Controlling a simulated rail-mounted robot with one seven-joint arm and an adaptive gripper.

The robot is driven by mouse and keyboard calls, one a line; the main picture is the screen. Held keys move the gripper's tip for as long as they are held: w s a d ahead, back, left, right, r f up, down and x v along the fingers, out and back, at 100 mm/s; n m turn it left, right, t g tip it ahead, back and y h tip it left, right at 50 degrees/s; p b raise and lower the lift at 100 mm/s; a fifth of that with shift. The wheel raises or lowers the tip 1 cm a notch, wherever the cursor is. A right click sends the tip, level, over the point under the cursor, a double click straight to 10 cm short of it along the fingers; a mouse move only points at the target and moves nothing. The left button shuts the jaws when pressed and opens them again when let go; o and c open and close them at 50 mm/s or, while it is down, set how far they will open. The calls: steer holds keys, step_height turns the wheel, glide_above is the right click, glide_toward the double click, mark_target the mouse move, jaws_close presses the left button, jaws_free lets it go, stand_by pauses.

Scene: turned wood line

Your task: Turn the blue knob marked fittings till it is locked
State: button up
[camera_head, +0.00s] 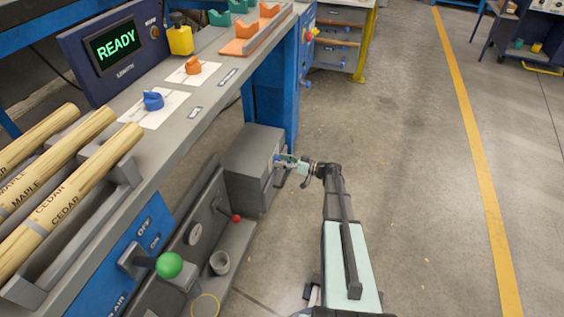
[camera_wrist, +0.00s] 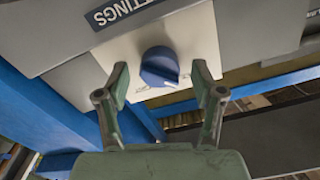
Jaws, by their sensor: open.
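The blue knob (camera_wrist: 159,66) sits on a pale plate in the wrist view, beside a dark label (camera_wrist: 118,12) whose visible letters read "TTINGS". A small white mark shows at the knob's right edge. My gripper (camera_wrist: 160,77) is open, with one finger to the left and one to the right of the knob. Both fingers look apart from it. In the head view, my gripper (camera_head: 287,159) is at the front of a grey cabinet (camera_head: 252,150) under the bench. The knob there is small and largely hidden.
The bench (camera_head: 190,120) above carries another blue knob (camera_head: 153,101), an orange knob (camera_head: 193,66) and a screen (camera_head: 115,46) reading "READY". A blue bench leg (camera_head: 285,90) stands just behind the cabinet. A green-balled lever (camera_head: 169,265) is lower left. The floor to the right is clear.

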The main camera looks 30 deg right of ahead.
steer(key=c, duration=1.1)
steer(key=shift+c, duration=0.2)
steer(key=shift+w+m+p, duration=0.1)
steer(key=shift+m+p, duration=5.75)
steer(key=shift+m, duration=3.05)
